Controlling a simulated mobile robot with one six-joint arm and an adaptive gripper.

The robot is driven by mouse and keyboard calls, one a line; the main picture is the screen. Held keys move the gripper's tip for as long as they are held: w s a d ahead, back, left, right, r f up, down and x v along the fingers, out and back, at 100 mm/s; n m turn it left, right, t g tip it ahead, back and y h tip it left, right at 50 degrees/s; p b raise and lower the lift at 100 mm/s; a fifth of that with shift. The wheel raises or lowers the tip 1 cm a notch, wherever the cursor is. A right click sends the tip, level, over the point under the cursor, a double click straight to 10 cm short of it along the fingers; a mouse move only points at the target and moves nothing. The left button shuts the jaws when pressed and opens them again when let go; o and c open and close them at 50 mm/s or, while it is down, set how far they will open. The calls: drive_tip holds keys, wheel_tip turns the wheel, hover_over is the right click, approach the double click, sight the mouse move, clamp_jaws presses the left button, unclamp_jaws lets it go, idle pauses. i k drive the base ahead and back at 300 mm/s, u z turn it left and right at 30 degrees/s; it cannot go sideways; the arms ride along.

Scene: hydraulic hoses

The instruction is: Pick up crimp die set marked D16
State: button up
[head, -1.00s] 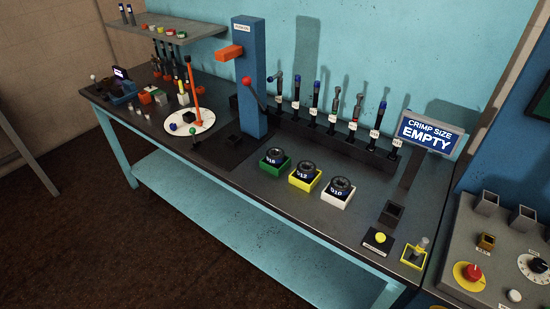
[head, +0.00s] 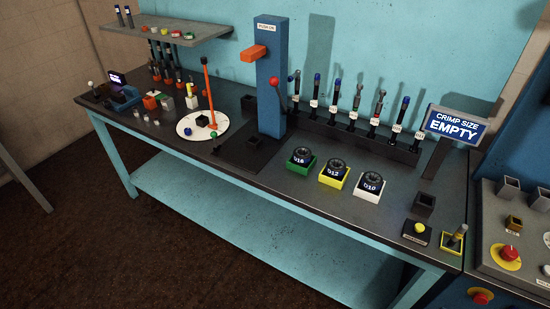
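The crimp die set marked D16 (head: 301,157) is a dark round die set with a blue label. It sits in a green-edged holder (head: 301,169) on the workbench, the leftmost of three in a row. The die set marked D12 (head: 334,172) sits in a yellow holder beside it. The die set marked D10 (head: 370,184) sits in a white holder at the right of the row. My gripper is not in the head view.
A blue column (head: 270,80) with an orange block and red-knobbed lever stands behind and left of the die sets. A rack (head: 350,132) of hose ends runs behind them. A sign (head: 453,126) reads "CRIMP SIZE EMPTY". Bench space in front of the dies is clear.

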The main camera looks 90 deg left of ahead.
sight(301, 156)
drive_tip(key=k, duration=1.7)
drive_tip(key=u, duration=2)
drive_tip(key=i, duration=0.55)
drive_tip(key=u, duration=0.1)
